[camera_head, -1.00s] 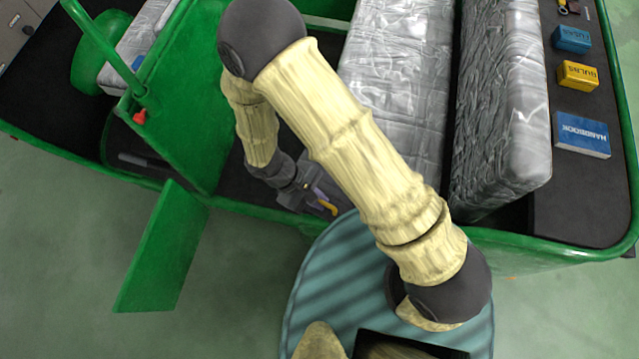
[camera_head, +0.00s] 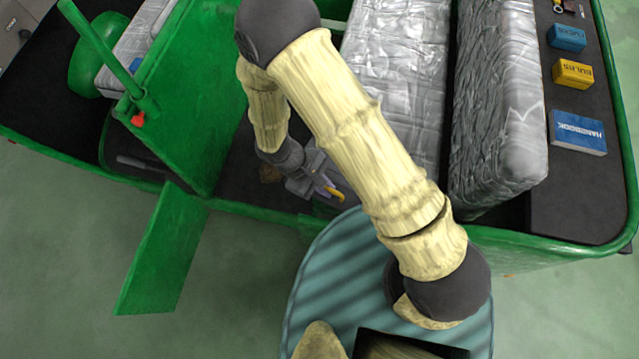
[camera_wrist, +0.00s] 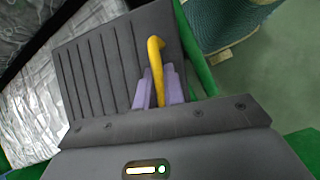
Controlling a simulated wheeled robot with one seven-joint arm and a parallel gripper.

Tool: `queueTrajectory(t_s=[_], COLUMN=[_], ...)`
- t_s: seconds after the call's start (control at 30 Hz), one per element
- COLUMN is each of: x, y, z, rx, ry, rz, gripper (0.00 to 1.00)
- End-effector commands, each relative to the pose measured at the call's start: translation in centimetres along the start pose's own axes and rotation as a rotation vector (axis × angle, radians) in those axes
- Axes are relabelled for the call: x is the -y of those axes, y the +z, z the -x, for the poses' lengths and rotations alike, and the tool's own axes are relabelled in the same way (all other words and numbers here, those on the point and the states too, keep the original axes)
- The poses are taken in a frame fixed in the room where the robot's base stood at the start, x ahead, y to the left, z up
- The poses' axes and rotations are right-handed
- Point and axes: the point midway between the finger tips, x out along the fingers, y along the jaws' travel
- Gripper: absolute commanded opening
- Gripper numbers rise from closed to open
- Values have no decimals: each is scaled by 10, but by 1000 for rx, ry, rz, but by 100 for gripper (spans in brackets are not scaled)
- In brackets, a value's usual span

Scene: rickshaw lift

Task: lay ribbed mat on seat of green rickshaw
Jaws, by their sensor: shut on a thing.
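The green rickshaw (camera_head: 190,80) fills the upper part of the head view. Its wide seat (camera_head: 400,75) is silvery grey and wrinkled, and its front part is partly behind my arm. The seat also shows at the left of the wrist view (camera_wrist: 40,115). My gripper (camera_head: 318,184) is over the footwell, in front of the seat. In the wrist view my gripper (camera_wrist: 160,88) has its purple fingers closed around a yellow hooked piece (camera_wrist: 156,56). A dark grey ribbed panel (camera_wrist: 95,70) lies beyond the fingers; I cannot tell whether it is the mat or the rickshaw floor.
A thick silvery backrest (camera_head: 500,110) stands right of the seat. Behind it a dark shelf holds a blue handbook (camera_head: 579,132), a yellow box (camera_head: 573,74) and a blue box (camera_head: 567,37). A green panel (camera_head: 165,250) juts out at the lower left. Green rails edge the body.

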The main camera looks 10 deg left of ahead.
Motion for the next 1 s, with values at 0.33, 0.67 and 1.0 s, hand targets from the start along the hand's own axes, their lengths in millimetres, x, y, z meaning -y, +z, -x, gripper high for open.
queueTrajectory(t_s=[0.33, 0.67, 1.0], x=[-34, -65, -98], y=[0, -1, -2], z=[-4, -9, -14], rx=[-1, 1, 0], ry=[0, 0, 0], rz=[-1, -2, -2], gripper=[0, 0, 0])
